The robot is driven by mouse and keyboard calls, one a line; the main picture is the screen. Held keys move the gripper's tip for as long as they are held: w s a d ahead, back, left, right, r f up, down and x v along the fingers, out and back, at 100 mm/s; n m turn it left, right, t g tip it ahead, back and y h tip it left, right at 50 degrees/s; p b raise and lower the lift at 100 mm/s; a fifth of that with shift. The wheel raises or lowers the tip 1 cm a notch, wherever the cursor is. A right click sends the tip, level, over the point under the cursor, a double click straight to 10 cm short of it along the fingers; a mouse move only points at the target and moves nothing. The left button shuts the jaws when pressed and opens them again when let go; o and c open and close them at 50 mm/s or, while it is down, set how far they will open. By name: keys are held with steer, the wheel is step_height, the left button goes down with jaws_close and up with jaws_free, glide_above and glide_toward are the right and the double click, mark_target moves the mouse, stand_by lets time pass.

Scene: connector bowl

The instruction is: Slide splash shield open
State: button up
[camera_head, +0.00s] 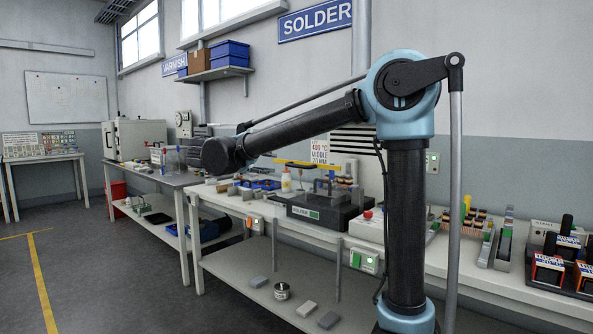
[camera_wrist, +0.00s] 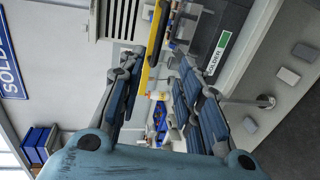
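A yellow bar (camera_head: 310,165) spans above a black solder unit (camera_head: 310,213) with a green label on the middle bench. The bar looks like the handle or top edge of the splash shield; a clear panel is hard to make out. In the wrist view the yellow bar (camera_wrist: 153,50) runs beside the left-hand finger, and the black unit (camera_wrist: 222,28) lies to the right. My gripper (camera_wrist: 160,68) has its fingers spread with nothing held between them. How far the bar is from the fingers cannot be told. In the head view my gripper's fingers are hidden beyond my arm's end.
A white bottle (camera_head: 286,182) and blue bins stand left of the unit. A control box with a red button (camera_head: 367,215) stands to its right. The lower shelf (camera_head: 255,280) holds grey blocks and a small metal cup.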

mark_target(295, 166)
steer(key=x, duration=1.7)
steer(key=shift+w+d, duration=0.1)
steer(key=shift+w, duration=0.1)
jaws_close()
